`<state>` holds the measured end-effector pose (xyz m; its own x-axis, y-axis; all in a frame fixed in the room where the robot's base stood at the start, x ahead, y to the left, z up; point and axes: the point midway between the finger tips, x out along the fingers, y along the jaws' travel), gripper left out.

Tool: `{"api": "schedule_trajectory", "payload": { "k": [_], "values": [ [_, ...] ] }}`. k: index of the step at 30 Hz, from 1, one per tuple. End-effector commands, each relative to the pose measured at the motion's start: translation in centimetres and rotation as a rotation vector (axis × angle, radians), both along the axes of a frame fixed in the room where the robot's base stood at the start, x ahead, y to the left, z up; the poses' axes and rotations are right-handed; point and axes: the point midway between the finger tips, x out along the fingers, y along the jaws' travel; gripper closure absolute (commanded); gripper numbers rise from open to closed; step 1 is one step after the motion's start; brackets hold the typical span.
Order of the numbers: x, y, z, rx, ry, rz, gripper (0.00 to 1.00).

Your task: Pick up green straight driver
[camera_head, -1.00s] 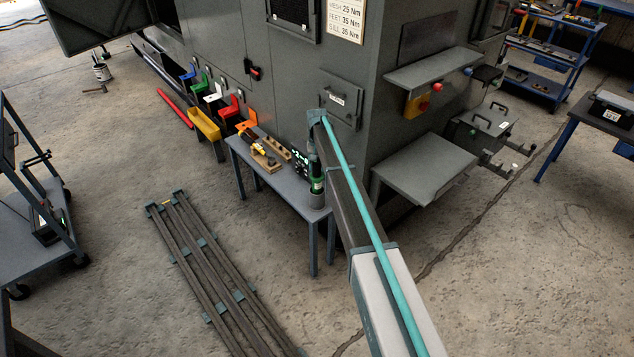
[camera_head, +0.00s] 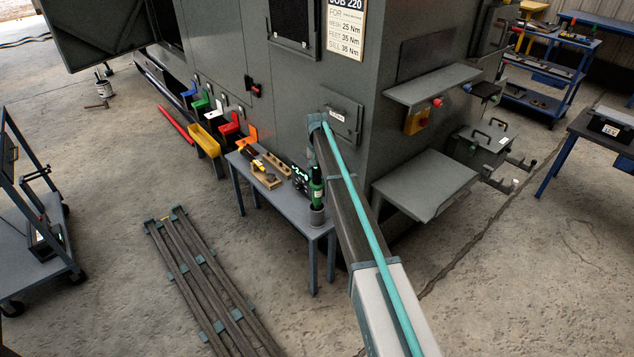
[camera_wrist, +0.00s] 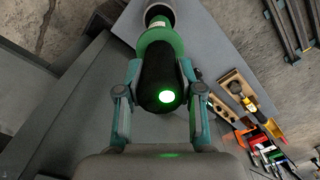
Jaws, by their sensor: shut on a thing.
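The green straight driver (camera_head: 317,188) stands upright with its lower end in a grey cup holder (camera_head: 317,216) on the small table's near corner. In the wrist view the driver (camera_wrist: 158,46) has a green collar and a dark body with a glowing green light on its end. My gripper (camera_wrist: 160,68) is shut on the driver, one teal finger on each side. The driver's lower end still meets the grey cup (camera_wrist: 158,12) in the wrist view. In the head view my arm hides most of the gripper.
Long rails (camera_head: 205,270) lie on the floor at left.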

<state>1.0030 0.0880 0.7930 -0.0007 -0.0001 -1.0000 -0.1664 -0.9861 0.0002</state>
Motion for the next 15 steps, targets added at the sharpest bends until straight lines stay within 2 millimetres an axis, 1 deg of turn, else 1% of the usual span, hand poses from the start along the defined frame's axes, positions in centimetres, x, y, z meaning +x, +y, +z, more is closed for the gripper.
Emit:
{"api": "schedule_trajectory", "payload": {
  "k": [1,9,15],
  "values": [
    [0.1,0.0,1.1,0.000,-0.005,0.000,1.00],
    [0.1,0.0,7.2,0.000,-0.004,0.000,1.00],
    [0.1,0.0,10.8,0.000,-0.003,0.000,1.00]
  ]
}}
